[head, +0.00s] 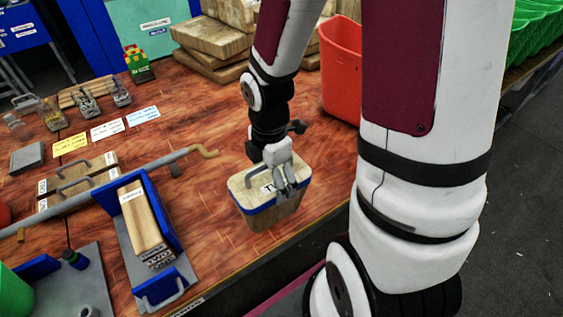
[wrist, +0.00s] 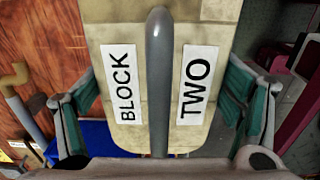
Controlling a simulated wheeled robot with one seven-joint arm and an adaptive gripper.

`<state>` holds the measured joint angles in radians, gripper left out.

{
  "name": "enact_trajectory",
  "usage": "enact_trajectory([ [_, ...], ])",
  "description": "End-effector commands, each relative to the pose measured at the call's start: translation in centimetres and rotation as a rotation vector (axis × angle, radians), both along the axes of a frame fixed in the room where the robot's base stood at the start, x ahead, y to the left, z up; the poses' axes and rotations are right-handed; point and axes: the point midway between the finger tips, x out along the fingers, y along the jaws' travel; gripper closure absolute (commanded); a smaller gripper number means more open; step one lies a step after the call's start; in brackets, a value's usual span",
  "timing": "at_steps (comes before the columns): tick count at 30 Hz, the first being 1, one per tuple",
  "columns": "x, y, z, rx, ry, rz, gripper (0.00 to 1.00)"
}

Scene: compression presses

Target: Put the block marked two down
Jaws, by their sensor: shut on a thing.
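The block marked two (head: 257,212) is a pale tan block with a blue band near its top, close to the front edge of the wooden table. In the wrist view, its top (wrist: 160,125) carries labels reading "BLOCK" and "TWO" on either side of a grey bar handle (wrist: 158,80). My gripper (head: 285,183) is over the top of this block and shut on it. In the wrist view, my gripper's fingers (wrist: 165,120) show on both sides of the block. I cannot tell whether the underside touches the table.
A red bin (head: 340,75) stands behind, with stacked wooden slabs (head: 212,40) beside it. A blue-and-grey press (head: 165,235) holding labelled blocks is to the left, with a long grey rod (head: 130,178) behind it.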

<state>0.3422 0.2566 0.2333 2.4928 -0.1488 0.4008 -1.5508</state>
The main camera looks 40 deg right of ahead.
Motion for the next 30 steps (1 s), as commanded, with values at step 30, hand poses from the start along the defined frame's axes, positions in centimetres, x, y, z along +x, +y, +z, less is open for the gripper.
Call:
enact_trajectory([
  [30,8.1,-11.8,-3.1,0.000,0.003,-0.002,0.76],
])
